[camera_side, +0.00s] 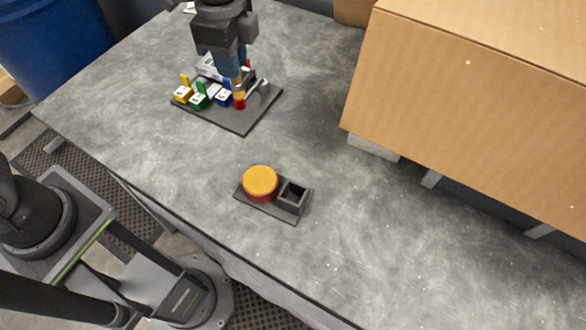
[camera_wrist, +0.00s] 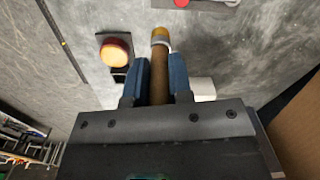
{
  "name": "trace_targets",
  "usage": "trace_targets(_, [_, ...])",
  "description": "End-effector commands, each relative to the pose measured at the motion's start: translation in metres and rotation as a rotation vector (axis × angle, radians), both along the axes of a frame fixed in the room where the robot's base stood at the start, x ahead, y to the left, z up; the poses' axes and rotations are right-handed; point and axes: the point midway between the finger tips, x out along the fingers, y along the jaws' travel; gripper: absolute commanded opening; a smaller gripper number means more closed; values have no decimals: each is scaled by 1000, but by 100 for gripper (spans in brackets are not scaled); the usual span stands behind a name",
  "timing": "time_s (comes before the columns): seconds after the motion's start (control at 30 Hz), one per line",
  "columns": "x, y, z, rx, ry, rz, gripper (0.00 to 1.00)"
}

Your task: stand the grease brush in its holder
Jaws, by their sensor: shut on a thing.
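My gripper (camera_side: 230,70) has blue fingers, which also show in the wrist view (camera_wrist: 160,68). They are shut on the grease brush (camera_wrist: 159,75), a brown round stick with a pale band and a yellow-brown end. The brush points away from the wrist camera; in the side view it is mostly hidden or too small to make out. The holder (camera_side: 293,197) is a dark square socket, open and empty on top, well to the lower right of my gripper. In the wrist view the holder (camera_wrist: 119,76) is partly hidden by the left finger.
An orange-topped red tin (camera_side: 260,182) stands beside the holder on the same dark base. A dark tray (camera_side: 240,122) with several coloured labelled blocks lies below my gripper. A large cardboard box (camera_side: 470,100) stands at right. The table between tray and holder is clear.

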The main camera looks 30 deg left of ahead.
Motion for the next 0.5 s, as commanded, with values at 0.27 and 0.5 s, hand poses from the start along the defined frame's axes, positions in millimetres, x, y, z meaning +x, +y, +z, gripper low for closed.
trace_targets(0.27, [-47,-56,10,1,1,-406,0])
trace_targets(0.5, [-64,-91,-9,2,5,-455,0])
